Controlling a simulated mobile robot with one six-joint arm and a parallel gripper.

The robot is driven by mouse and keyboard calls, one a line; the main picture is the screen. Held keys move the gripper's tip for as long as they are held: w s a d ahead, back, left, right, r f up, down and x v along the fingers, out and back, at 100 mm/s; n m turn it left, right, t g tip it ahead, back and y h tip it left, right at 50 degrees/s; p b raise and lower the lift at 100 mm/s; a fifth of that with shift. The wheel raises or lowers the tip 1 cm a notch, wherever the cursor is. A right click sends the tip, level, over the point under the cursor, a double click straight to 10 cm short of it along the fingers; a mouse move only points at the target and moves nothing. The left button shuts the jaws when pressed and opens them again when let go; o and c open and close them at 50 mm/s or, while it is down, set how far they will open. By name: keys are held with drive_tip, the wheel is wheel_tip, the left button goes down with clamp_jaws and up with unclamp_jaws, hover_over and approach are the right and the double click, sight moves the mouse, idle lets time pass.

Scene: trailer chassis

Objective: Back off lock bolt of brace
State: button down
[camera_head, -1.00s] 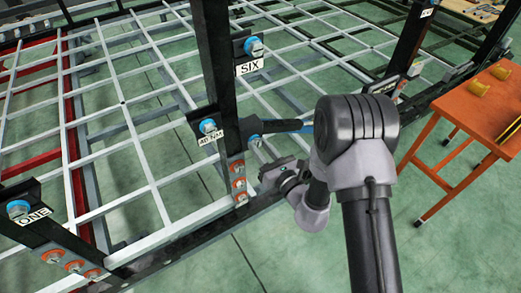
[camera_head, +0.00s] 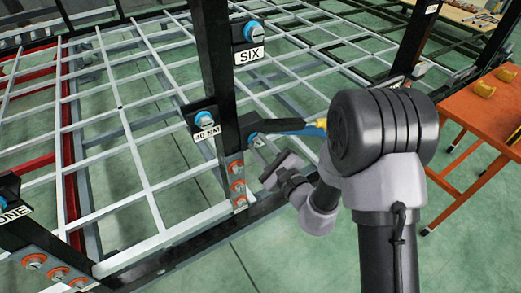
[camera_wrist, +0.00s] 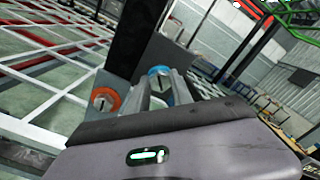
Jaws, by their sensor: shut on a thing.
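The brace's lock bolt, a blue round head with a pale slotted face (camera_wrist: 158,72), sits between my gripper's fingers (camera_wrist: 163,88) in the wrist view. The fingers are shut on it, one on each side. In the head view a blue bolt head (camera_head: 252,139) shows low on the black post (camera_head: 222,90); my gripper (camera_head: 268,158) reaches toward it from the lower right. The contact is too small to make out there. A black and blue bar with a yellow end (camera_head: 290,127) runs right from beside that bolt, its far end against my arm in the picture.
Blue bolts with tags reading SIX (camera_head: 249,55), 40 NM (camera_head: 207,133) and ONE (camera_head: 15,214) are on nearby black plates. Orange-ringed bolts (camera_head: 237,187) line the post's foot. A white grid (camera_head: 130,150) lies left. An orange table (camera_head: 480,115) stands right, with green floor between.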

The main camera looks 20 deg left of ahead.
drive_tip(key=shift+n+b, duration=0.4)
drive_tip(key=shift+n, duration=0.2)
drive_tip(key=shift+r+n, duration=0.1)
drive_tip(key=shift+n, duration=0.2)
drive_tip(key=c, duration=1.1)
unclamp_jaws()
drive_tip(key=shift+w+a, duration=0.1)
drive_tip(key=shift+w, duration=0.05)
drive_tip(key=p+v, duration=0.8)
drive_tip(key=v, duration=0.9)
drive_tip(key=shift+s, duration=0.25)
